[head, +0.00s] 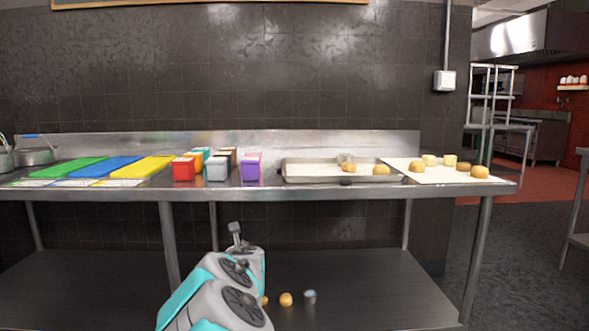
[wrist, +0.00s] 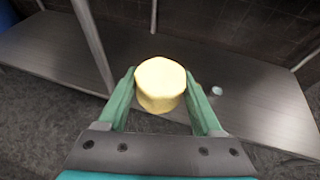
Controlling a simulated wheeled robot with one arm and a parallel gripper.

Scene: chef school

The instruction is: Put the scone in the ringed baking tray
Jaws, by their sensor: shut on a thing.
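My gripper (wrist: 160,88) is shut on a pale yellow scone (wrist: 160,82), with one green finger on each side of it. The scone is held in front of the lower shelf. In the head view my arm hides most of the gripper. A shallow metal baking tray (head: 312,171) with a pale lining lies on the upper counter, right of the middle. Two golden baked pieces (head: 381,170) sit in its right part, and a small metallic round thing (head: 345,158) shows at its back edge. I see no drawn ring around the tray.
A white board (head: 430,177) with several baked pieces is right of the tray. Coloured containers (head: 251,166) and coloured boards (head: 93,168) are to its left. A round golden thing (head: 286,299) and a small cup (head: 310,296) are on the lower shelf (head: 385,290). The counter's front edge overhangs it.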

